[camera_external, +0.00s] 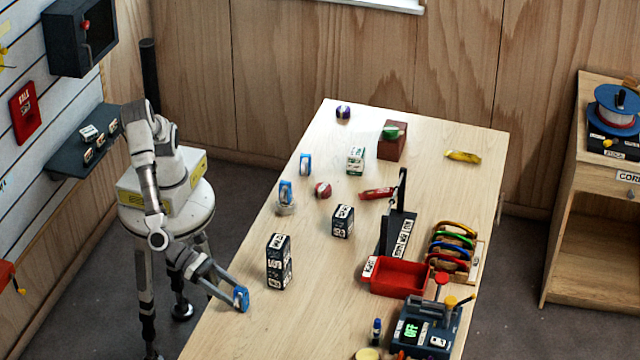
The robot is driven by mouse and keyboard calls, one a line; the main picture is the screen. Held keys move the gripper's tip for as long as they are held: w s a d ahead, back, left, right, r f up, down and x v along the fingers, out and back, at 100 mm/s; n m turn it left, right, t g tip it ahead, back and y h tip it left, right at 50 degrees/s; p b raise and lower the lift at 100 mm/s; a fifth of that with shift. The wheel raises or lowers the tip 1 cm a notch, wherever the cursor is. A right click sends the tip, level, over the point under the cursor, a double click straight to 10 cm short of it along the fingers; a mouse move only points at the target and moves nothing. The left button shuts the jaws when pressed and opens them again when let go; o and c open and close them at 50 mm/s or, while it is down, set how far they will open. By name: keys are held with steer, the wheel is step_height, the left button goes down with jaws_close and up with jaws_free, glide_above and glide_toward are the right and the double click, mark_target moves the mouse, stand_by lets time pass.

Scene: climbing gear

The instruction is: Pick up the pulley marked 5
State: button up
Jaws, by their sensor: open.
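Several small blue pulley-like pieces are in view. One blue piece (241,298) is at the near left edge of the table, at the end of my gripper (232,294). A second blue piece (286,190) stands on or against a grey round thing, and a third blue piece (305,165) stands farther back. Their markings are too small to read, so I cannot tell which bears a 5. My gripper is open and reaches down from the left, its fingers beside the nearest blue piece. The contact between them is unclear.
A tall black-and-white box (279,262) stands right of my gripper, with a smaller one (343,221) behind it. A red tray (400,278), a black stand (398,235) and a device with a green display (425,328) fill the right side. The table's front left is mostly clear.

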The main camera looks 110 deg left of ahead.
mark_target(242, 300)
steer(key=x, duration=0.3)
steer(key=shift+w+d+f, duration=0.1)
steer(key=shift+w+f, duration=0.1)
steer(key=shift+w, duration=0.05)
jaws_close()
